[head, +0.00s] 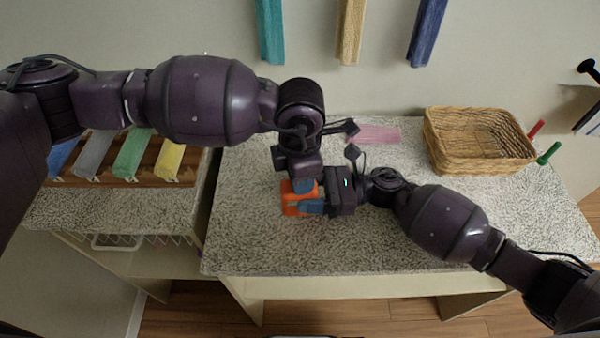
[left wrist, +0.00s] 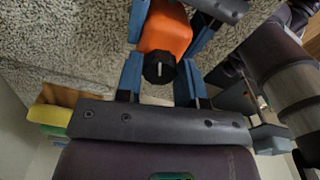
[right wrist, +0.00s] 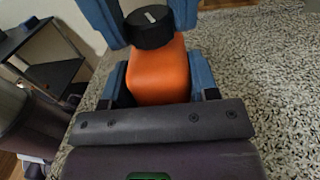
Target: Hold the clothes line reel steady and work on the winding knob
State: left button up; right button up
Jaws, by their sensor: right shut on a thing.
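The clothes line reel (head: 290,207) is an orange block at the front middle of the speckled counter. My right gripper (head: 308,206) comes from the right and is shut on its orange body, which the right wrist view (right wrist: 158,78) shows between the blue fingers. The winding knob (left wrist: 159,68) is black with a white mark, on one face of the reel. My left gripper (head: 302,185) comes from above. Its blue fingers are open, one on each side of the knob, very close to it. The right wrist view also shows the knob (right wrist: 149,28). Finger contact with it is unclear.
A wicker basket (head: 478,148) stands at the back right, with red and green pegs beside it. A pink striped cloth (head: 377,133) lies behind the grippers. Folded towels (head: 130,152) sit on a lower shelf at left. Three towels hang on the wall. The counter's right front is clear.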

pick_arm(q)
jog(key=c, duration=0.3)
jog(key=shift+m, duration=2.1)
jog(key=shift+c, duration=0.2)
jog(key=o, duration=0.9)
jog(key=shift+o, duration=0.2)
notch_tip(320, 180, up, 12)
